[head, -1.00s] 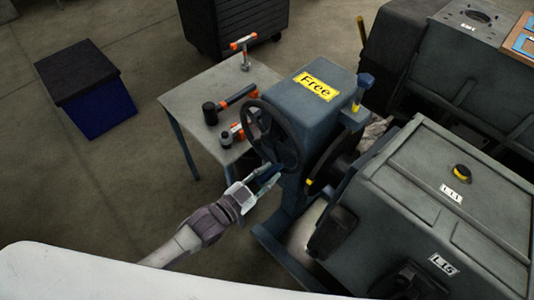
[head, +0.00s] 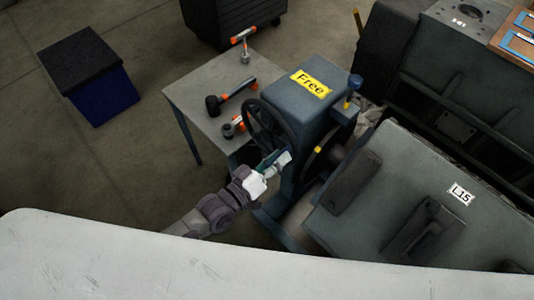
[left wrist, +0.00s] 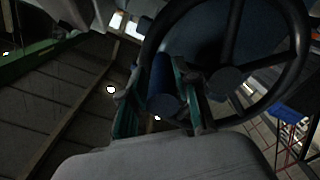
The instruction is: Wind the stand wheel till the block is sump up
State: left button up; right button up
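The stand wheel (head: 250,122) is a dark hand wheel on the blue stand head (head: 305,92), which bears a yellow "Free" label. It also shows large in the left wrist view (left wrist: 297,58). My left gripper (head: 274,163) is at the wheel's lower rim. In the left wrist view its fingers (left wrist: 160,100) lie on both sides of the blue wheel handle (left wrist: 162,78) and appear closed around it. The grey block (head: 420,170) on the stand is tilted, with the face marked L15 turned upward. My right gripper is not in view.
A grey table (head: 188,92) behind the wheel holds a black mallet (head: 228,98) and other orange-handled tools. A dark blue box (head: 104,92) stands on the floor at left. A large dark unit (head: 440,95) stands behind the block.

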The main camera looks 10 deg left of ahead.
pick_arm(q)
jog(key=shift+o, duration=1.3)
jog(key=shift+d, duration=0.15)
jog(key=shift+a, duration=0.2)
jog(key=p+v, duration=0.1)
jog(key=v, duration=0.6)
jog(key=shift+p, duration=0.4)
jog(key=shift+f, duration=0.15)
